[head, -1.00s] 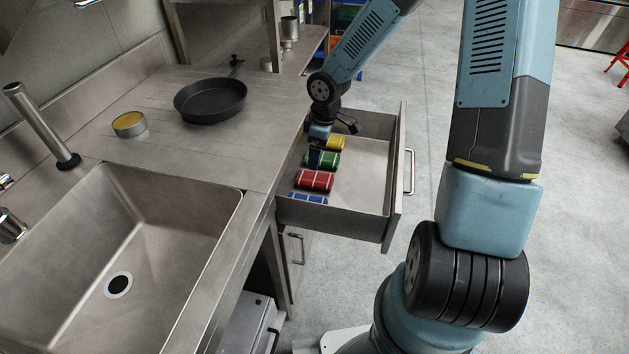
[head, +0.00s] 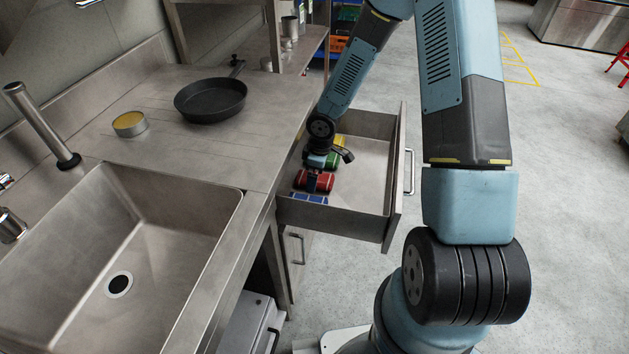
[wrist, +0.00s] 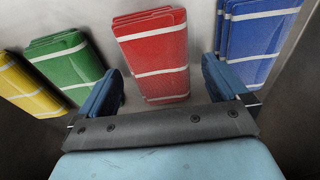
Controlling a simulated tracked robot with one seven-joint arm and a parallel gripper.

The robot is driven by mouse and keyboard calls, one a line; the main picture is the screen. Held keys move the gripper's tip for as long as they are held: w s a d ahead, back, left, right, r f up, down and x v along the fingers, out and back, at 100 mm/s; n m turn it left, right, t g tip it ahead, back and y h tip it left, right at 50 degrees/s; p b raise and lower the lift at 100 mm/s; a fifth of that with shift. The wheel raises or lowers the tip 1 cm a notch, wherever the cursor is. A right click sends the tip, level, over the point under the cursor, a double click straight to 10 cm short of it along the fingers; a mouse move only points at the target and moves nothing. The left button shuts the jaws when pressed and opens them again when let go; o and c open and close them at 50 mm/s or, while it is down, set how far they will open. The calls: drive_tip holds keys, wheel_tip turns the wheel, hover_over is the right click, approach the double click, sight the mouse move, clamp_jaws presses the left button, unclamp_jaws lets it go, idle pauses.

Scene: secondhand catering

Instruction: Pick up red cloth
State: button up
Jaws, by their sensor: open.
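The red cloth (head: 325,183) lies folded in the open drawer, between the green cloth (head: 338,159) and the blue cloth (head: 309,198). In the wrist view the red cloth (wrist: 153,52) has white stripes and sits upper middle, its lower end between the finger lines. My gripper (wrist: 165,80) is open, with one blue finger on each side of the red cloth's near end. In the head view my gripper (head: 313,180) is over the red cloth and hides part of it. I cannot tell whether the fingers touch it.
The drawer (head: 362,182) has bare floor to the right of the cloths and walls around them. A yellow cloth (wrist: 25,87) lies beyond the green one. The counter (head: 190,145) with a black pan (head: 211,100) and the sink (head: 140,230) are to the left.

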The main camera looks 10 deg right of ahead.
drive_tip(key=shift+f, duration=0.25)
drive_tip(key=c, duration=1.1)
